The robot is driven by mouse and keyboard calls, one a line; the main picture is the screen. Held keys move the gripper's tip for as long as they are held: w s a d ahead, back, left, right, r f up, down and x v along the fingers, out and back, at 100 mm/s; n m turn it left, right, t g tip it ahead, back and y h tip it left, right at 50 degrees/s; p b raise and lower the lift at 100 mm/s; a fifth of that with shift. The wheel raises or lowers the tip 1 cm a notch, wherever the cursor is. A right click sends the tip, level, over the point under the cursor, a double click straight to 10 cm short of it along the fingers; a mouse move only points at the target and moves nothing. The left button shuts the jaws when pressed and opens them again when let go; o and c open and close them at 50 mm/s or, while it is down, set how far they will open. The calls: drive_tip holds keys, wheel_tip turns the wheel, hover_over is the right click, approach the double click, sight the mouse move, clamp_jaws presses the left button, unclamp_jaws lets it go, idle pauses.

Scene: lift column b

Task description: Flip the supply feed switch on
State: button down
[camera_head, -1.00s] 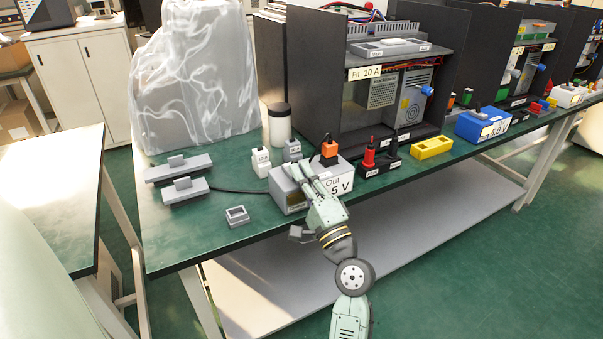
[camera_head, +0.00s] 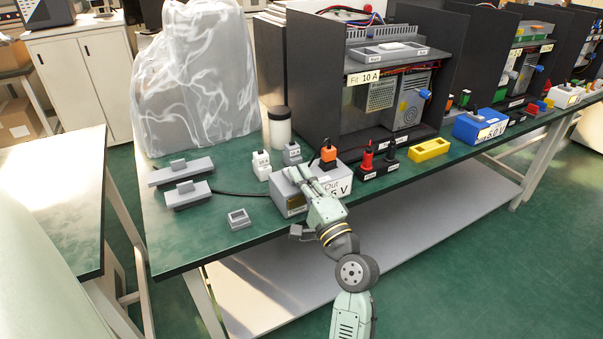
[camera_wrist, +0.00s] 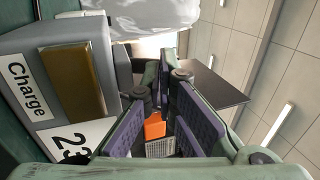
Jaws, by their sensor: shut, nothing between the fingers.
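A grey supply box (camera_head: 284,190) stands near the table's front edge, with a white label reading "Out" and "5 V" partly covered by my gripper. In the wrist view a grey box (camera_wrist: 88,48) with a "Charge" label and an amber panel (camera_wrist: 75,80) is close on the left. An orange block (camera_head: 328,154) with a dark top stands at the back of the supply box; I cannot tell whether it is the switch. My gripper (camera_head: 300,171) is shut and empty over the box's top. Its fingers (camera_wrist: 166,80) fill the wrist view's middle. No switch lever is clearly visible.
Grey switch-like blocks (camera_head: 186,194) lie left on the green table (camera_head: 225,180), beside a small grey frame (camera_head: 239,219). A dark cabinet (camera_head: 310,85) stands behind.

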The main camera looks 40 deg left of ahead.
drive_tip(key=shift+w+a+r+p, duration=0.15)
drive_tip(key=shift+r+p, duration=0.3)
drive_tip(key=shift+p, duration=0.55)
drive_tip(key=shift+w+a+r, duration=0.3)
drive_tip(key=shift+a+r, duration=0.35)
drive_tip(key=shift+a, duration=0.25)
